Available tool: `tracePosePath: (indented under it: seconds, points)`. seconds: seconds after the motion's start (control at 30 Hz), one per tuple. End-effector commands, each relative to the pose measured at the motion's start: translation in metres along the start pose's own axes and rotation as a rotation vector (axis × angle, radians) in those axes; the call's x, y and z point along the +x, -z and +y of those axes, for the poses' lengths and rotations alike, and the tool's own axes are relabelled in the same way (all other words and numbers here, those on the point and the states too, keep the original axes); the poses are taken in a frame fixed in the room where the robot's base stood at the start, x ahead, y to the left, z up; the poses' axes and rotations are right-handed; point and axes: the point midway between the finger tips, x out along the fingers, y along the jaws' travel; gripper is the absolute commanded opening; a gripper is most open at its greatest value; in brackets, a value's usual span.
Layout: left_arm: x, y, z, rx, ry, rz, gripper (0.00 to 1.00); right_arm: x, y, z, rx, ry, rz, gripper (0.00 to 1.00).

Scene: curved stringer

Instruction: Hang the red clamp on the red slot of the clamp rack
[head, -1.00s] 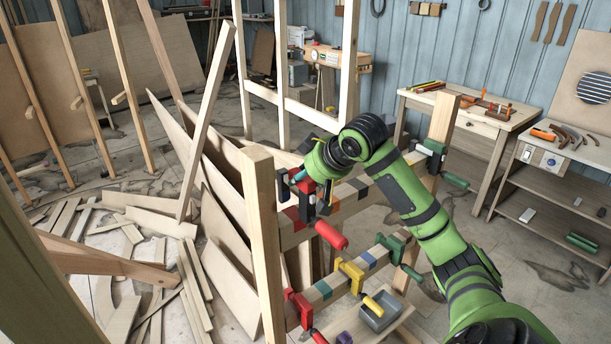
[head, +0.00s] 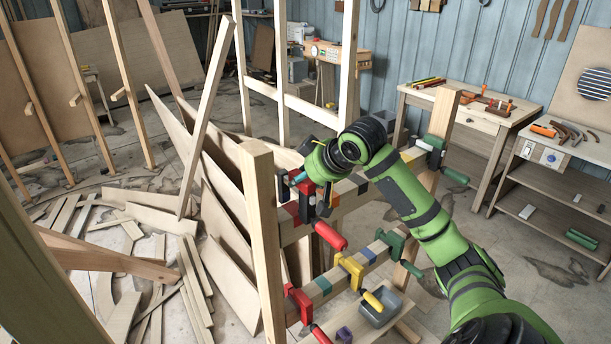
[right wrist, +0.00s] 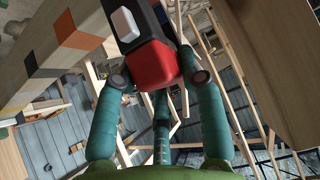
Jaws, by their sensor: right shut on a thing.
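The red clamp (head: 324,229), with dark parts and a red handle, is at the upper rail of the clamp rack (head: 264,235), near its left post. My right gripper (head: 302,181) is shut on it; in the right wrist view the fingers (right wrist: 159,78) grip its red and black body (right wrist: 148,66). A red patch (head: 291,212) shows on the rail just left of the clamp, partly covered. I cannot tell whether the clamp touches the rail. My left gripper is not in view.
A green clamp (head: 434,146) hangs at the upper rail's right end. Red (head: 298,303), yellow (head: 350,271) and green (head: 392,243) clamps hang on the lower rail. A grey bin (head: 380,309) stands below. Curved boards (head: 222,215) lean close on the left.

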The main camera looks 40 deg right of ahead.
Motion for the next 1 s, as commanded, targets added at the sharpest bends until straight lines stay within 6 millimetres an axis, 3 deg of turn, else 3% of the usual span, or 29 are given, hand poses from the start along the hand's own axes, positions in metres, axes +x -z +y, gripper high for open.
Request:
tracePosePath:
  seconds: [1.0]
  points:
    - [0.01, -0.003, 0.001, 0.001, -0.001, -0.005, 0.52, 0.015, -0.014, 0.001, 0.0, -0.001, 0.006, 0.0]
